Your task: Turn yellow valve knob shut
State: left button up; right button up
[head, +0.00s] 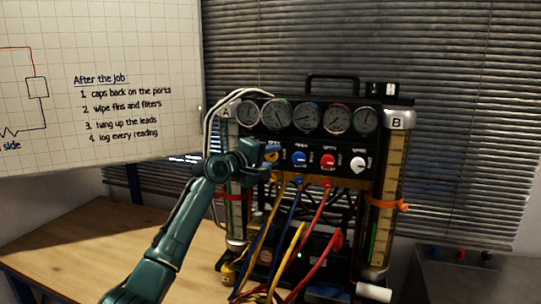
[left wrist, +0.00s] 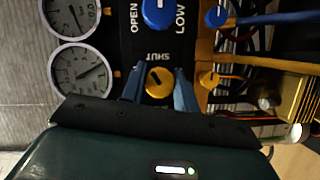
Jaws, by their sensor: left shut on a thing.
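The yellow valve knob (head: 272,156) is at the left end of the row of knobs on the black gauge panel, mostly hidden by my left gripper (head: 266,157) in the head view. In the left wrist view the yellow knob (left wrist: 158,82) sits between the two blue fingers of my left gripper (left wrist: 159,88), which is shut on it. A dark pointer mark shows on the knob's face, slanted in this view. The word SHUT is printed beside the knob. My right gripper is not in view.
Blue (head: 299,158), red (head: 327,161) and white (head: 358,163) knobs continue the row to the right. Several round gauges (head: 308,118) sit above. Yellow, blue and red hoses (head: 318,204) hang below the panel. The wooden table (head: 75,246) is clear at left.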

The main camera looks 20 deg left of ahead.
pick_arm(q)
jog(key=m+y, duration=0.1)
jog(key=m, duration=0.1)
jog(key=m+g+y, duration=0.1)
jog(key=m, duration=0.2)
jog(key=shift+g, duration=0.3)
dwell(0.4)
jog(key=o, duration=1)
jog(key=shift+c, duration=0.2)
jog(key=b+v, duration=0.3)
jog(key=v, duration=1)
jog(key=shift+s+d, duration=0.15)
